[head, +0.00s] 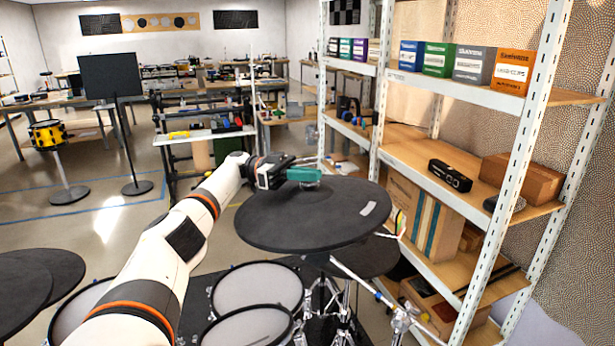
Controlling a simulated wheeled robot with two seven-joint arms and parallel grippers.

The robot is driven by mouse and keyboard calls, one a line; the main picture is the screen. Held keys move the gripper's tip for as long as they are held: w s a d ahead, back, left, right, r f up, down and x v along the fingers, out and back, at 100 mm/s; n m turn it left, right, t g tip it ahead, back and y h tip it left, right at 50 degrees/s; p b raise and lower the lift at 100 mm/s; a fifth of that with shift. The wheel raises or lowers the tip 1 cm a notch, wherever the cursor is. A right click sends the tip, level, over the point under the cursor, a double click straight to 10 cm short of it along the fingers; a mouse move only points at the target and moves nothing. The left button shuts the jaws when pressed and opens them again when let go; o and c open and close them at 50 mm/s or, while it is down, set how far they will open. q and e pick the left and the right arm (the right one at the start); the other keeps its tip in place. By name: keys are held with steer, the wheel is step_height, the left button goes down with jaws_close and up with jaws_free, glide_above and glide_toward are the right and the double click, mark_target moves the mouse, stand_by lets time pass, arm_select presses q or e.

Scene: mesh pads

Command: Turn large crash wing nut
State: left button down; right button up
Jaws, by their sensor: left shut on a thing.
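The large crash (300,226) is a round black pad on a stand, in the middle of the head view, with a small light label near its right edge. My left gripper (306,176) reaches in from the left and sits low over the crash's top, near the far side of its middle. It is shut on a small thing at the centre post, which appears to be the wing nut. The teal fingers hide most of the nut, so its shape and angle cannot be told. My right gripper is not in view.
Mesh drums (256,287) and a silver stand (402,313) are below the crash. Other black pads (22,285) lie at the lower left. A metal shelf (520,175) with boxes stands close on the right. A music stand (110,78) and workbenches are farther back.

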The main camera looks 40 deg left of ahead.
arm_select(q)
steer(key=c, duration=1.5)
jaws_free()
steer(key=shift+d, duration=0.1)
steer(key=shift+c, duration=0.2)
step_height(320, 180, up, 10)
steer(key=shift+r+b, duration=0.1)
steer(key=shift+b, duration=0.55)
